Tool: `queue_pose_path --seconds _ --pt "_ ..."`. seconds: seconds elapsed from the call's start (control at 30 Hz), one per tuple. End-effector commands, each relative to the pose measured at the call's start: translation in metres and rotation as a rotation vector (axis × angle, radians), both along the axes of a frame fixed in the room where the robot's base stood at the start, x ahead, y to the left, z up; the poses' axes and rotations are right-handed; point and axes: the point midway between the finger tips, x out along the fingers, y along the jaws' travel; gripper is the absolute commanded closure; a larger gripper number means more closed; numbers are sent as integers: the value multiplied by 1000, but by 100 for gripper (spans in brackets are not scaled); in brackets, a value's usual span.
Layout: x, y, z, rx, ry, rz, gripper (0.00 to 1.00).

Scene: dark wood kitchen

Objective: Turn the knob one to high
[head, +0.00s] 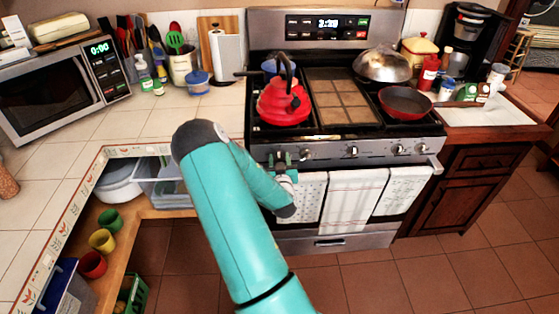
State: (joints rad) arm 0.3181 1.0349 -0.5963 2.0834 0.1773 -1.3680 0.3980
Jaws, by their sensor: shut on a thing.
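The stove (376,149) stands at the centre with a row of knobs along its front panel. Several silver knobs show clearly, among them one (306,154) just right of my gripper and one (352,151) near the middle. The knob's angle and markings cannot be read.
A red kettle (284,102) sits on the left burners above my gripper. A red pan (405,101) and a domed lid (382,65) are on the right. Towels (355,198) hang from the oven handle. The tiled counter (150,118) lies left.

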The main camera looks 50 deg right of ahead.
Motion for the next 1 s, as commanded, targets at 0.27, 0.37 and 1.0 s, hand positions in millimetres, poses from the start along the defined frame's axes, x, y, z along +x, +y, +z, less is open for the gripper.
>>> queue_pose_path --seconds 0.27,0.37,1.0 --pt "1 1 -1 -128 147 2 80" --pt "1 1 -1 -184 211 2 80" --pt "1 2 -2 -447 513 0 80"
